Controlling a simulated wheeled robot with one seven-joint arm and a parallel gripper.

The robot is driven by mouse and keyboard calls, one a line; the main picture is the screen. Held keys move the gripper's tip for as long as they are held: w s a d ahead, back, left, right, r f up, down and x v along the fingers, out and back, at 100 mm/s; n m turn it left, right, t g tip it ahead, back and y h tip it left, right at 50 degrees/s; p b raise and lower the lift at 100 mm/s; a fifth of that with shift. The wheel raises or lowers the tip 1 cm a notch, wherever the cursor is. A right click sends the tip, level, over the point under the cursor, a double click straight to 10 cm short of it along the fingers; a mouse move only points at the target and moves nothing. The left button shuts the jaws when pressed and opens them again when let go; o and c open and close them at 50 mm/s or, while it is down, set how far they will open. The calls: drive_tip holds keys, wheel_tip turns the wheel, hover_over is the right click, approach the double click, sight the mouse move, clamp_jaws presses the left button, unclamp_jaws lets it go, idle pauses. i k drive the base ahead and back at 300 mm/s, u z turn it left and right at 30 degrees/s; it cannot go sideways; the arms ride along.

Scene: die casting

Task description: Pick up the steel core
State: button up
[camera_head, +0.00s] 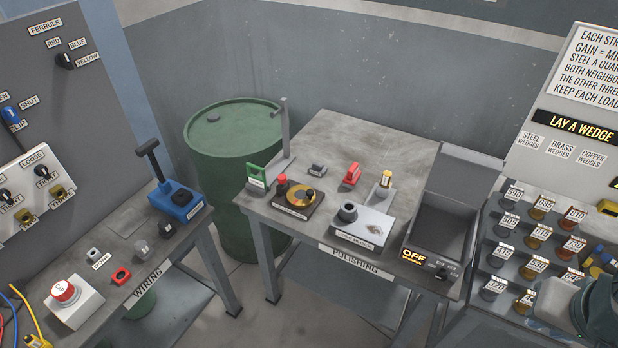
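I cannot tell for sure which object is the steel core. On the left WIRING table, a small light-grey block (93,254) sits behind a label too small to read surely. A grey metallic piece (141,246) and a darker small piece (167,230) lie to its right. On the POLISHING table, a small dark-grey block (318,170) lies near the middle, and a dark round ring (348,212) stands on a pale metal plate (362,231). No gripper fingers show in this view.
A green drum (235,150) stands between tables. A dark tray (441,222) and racked cylinders (540,234) are at right.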

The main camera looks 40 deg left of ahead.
sight(318, 168)
drive_tip(key=k, duration=0.65)
drive_tip(key=u, duration=1.2)
drive_tip(key=i, duration=1)
drive_tip(key=z, duration=0.25)
drive_tip(key=k, duration=0.25)
drive_tip(key=u, duration=0.6)
drive_tip(key=i, duration=1.15)
drive_tip(key=z, duration=0.6)
